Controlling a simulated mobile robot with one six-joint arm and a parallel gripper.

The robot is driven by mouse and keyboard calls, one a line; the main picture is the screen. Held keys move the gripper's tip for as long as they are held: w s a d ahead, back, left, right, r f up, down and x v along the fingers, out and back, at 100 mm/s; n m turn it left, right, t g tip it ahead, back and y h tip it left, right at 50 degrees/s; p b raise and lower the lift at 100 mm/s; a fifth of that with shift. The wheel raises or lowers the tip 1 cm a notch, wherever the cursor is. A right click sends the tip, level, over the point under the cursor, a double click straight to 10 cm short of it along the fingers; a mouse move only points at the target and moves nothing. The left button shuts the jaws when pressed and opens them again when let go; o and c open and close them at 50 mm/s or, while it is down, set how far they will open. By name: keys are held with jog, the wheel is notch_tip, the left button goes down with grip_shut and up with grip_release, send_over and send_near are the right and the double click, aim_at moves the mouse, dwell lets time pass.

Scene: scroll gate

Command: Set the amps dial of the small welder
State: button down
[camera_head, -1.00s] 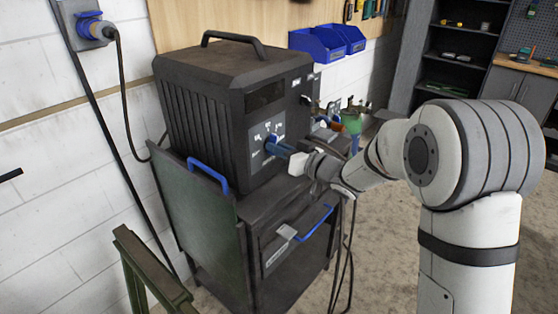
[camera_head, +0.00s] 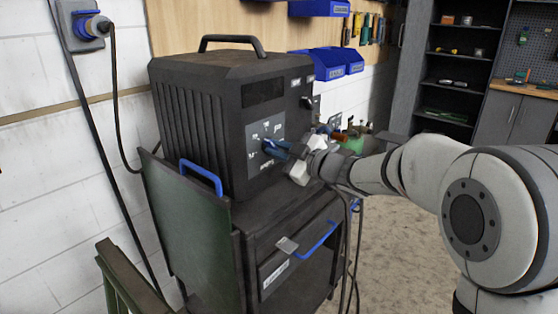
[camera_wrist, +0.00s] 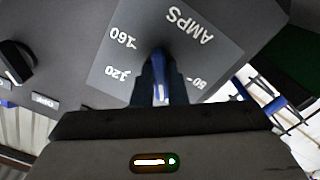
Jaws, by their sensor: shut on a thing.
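The small welder (camera_head: 195,120) is a dark ribbed box with a top handle, standing on a cart. Its grey amps plate (camera_head: 257,132) is on the front face. In the wrist view the plate (camera_wrist: 110,62) appears turned over, with "AMPS", "160", "120" and a partly covered "80". My gripper (camera_head: 270,147) reaches in from the right, its blue fingers at the middle of this plate. In the wrist view the fingers (camera_wrist: 160,80) are shut on the dial, which they mostly hide. I cannot read where the dial points.
The cart (camera_head: 262,236) has a blue handle (camera_head: 202,174) and a blue-handled drawer. A second black knob (camera_wrist: 14,64) shows beside the plate in the wrist view. Cables hang by the cart's right side. A green rail (camera_head: 125,270) stands at front left. Floor at right is open.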

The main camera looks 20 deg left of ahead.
jog(key=shift+f+n+b, duration=0.1)
jog(key=shift+n+b, duration=0.7)
jog(key=shift+n, duration=0.3)
jog(key=c, duration=1.5)
grip_release()
jog(key=shift+o, duration=0.2)
jog(key=shift+d, duration=0.1)
jog(key=v, duration=0.7)
jog(key=shift+s+d, duration=0.15)
jog(key=shift+d, duration=0.1)
